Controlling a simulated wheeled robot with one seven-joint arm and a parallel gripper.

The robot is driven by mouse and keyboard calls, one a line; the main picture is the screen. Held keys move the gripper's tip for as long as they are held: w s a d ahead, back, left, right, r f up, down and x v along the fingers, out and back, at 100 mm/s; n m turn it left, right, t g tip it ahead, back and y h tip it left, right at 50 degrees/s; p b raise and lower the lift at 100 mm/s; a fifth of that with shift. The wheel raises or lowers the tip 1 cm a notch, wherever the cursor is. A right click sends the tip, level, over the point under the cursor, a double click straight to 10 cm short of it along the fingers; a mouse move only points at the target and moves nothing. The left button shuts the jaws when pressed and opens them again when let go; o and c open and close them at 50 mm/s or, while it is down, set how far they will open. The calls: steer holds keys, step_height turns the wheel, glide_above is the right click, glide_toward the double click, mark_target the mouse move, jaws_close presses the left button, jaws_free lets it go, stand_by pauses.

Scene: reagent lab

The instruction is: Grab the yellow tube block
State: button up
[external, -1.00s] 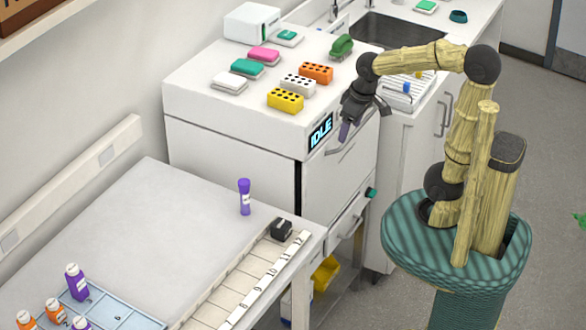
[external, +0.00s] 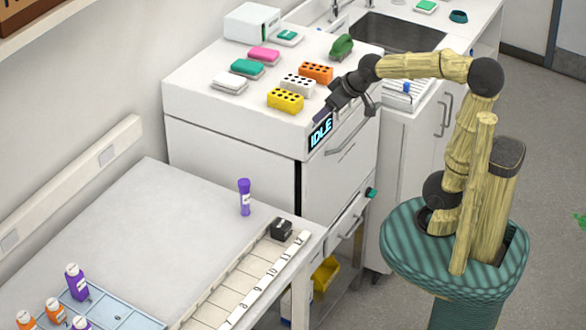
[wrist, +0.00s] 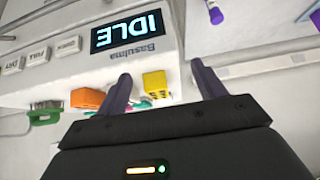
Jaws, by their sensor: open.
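The yellow tube block (external: 285,100) lies on top of the white cabinet near its front edge, with dark holes in its upper face. In the wrist view the yellow block (wrist: 155,84) shows between and beyond my two dark fingers. My gripper (external: 344,108) is open and empty, just off the cabinet's front edge and to the right of the block, apart from it. In the wrist view my gripper (wrist: 161,73) has its fingers spread wide.
A white block (external: 298,85) and an orange block (external: 316,72) sit close behind the yellow one. A green object (external: 342,47) and several coloured pads stand farther back. The cabinet front carries an IDLE display (external: 320,132) and a handle (external: 345,140) near my gripper.

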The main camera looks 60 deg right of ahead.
mark_target(299, 100)
steer(key=w+t+b, duration=0.1)
steer(key=w+t, duration=0.1)
steer(key=w+d+t+b, duration=0.1)
steer(key=w+t+b, duration=0.1)
steer(key=t, duration=0.1)
steer(key=w+t+b, duration=0.1)
steer(key=w+t, duration=0.1)
steer(key=shift+d+r+m+t+h+b, duration=0.2)
steer(key=shift+m+t+h+b, duration=0.1)
steer(key=shift+h+b, duration=0.1)
steer(key=shift+w+d+r+t+h+b, duration=0.15)
steer(key=shift+r+t+b, duration=0.2)
steer(key=shift+t, duration=0.2)
steer(key=shift+s+d+r+t+h+b, duration=0.1)
steer(key=shift+d+r+t+h+b, duration=0.15)
steer(key=shift+t, duration=0.3)
steer(key=shift+f+t, duration=0.1)
steer(key=shift+t, duration=0.3)
step_height(299, 100, down, 4)
steer(key=shift+w+r, duration=0.1)
steer(key=shift+r, duration=0.1)
